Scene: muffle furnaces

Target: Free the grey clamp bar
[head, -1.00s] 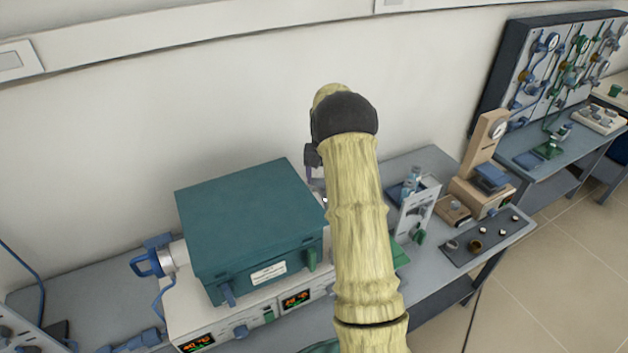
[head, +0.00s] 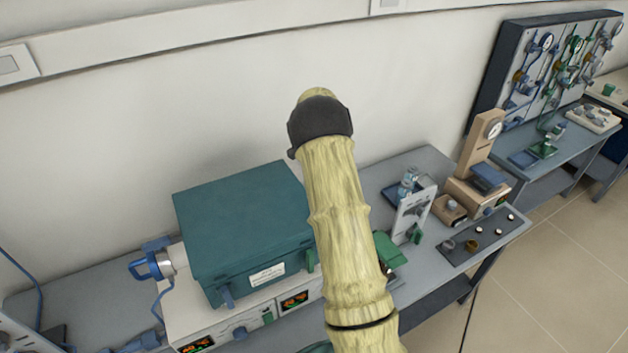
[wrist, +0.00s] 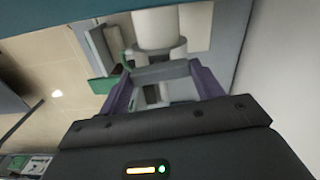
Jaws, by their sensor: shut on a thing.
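In the wrist view, my gripper (wrist: 164,86) has two purple fingers on either side of a grey bar, which I take to be the grey clamp bar (wrist: 162,71). The fingers are shut on it. The bar lies in front of a white cylinder with a collar (wrist: 158,36), close to its end. I cannot tell whether the bar touches the cylinder. In the head view my arm hides the gripper, the bar and the right side of the teal furnace (head: 240,220).
A blue clamp (head: 152,263) sits at the furnace's left end. The furnace stands on a white control base (head: 245,325) with lit displays. Right of my arm are a white upright panel (head: 414,212) and a beige instrument (head: 478,160). The wall is close behind.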

